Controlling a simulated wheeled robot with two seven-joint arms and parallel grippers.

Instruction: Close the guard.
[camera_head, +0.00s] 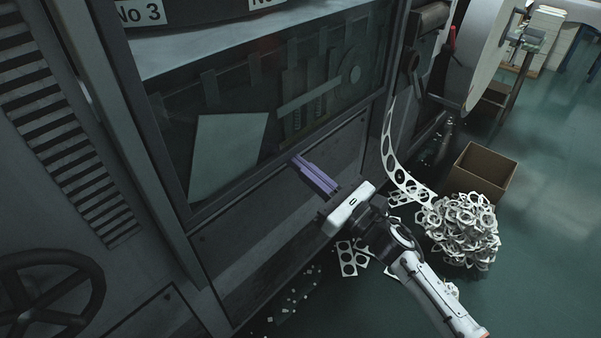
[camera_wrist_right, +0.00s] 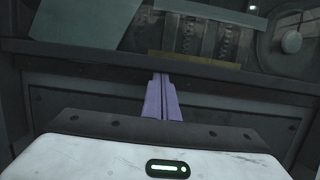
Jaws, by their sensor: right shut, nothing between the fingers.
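The guard (camera_head: 225,203) is a large dark-framed clear panel on the front of the grey machine. Grey machine parts show through it, and its lower rail also crosses the right wrist view (camera_wrist_right: 90,66). The panel appears to cover the opening down to this rail. My right gripper (camera_head: 299,159) is shut and empty, its purple fingers side by side. In the right wrist view its fingertips (camera_wrist_right: 161,76) are at the lower rail, near its middle; I cannot tell if they touch it. My left gripper is not in view.
A handwheel (camera_head: 92,270) is at the lower left. A punched strip (camera_head: 391,160) hangs right of the guard, above a heap of scrap rings (camera_head: 460,229) beside an open cardboard box (camera_head: 482,172). Scraps litter the floor by the machine; the green floor at right is clear.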

